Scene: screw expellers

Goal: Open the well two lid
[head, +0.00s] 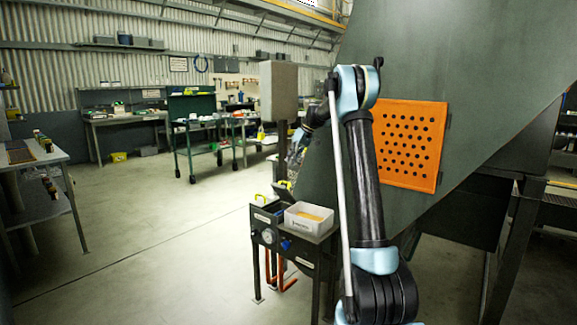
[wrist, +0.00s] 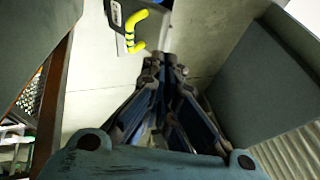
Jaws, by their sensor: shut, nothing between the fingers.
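A grey lid (wrist: 120,15) with a yellow handle (wrist: 136,28) and a white label shows at the top of the wrist view. I cannot read a well number, so I cannot tell which lid is well two. My gripper (head: 292,163) hangs above and behind the stand, partly beside the grey post. In the wrist view my gripper (wrist: 166,60) has its fingers together, empty, below and right of the yellow handle and apart from it.
A white tray (head: 309,217) with orange contents sits on the stand's right side. A gauge and blue knob are on its front. The large green hopper (head: 440,60) with an orange perforated panel (head: 411,145) stands close on the right. A grey box (head: 279,92) tops a post. Floor at left is clear.

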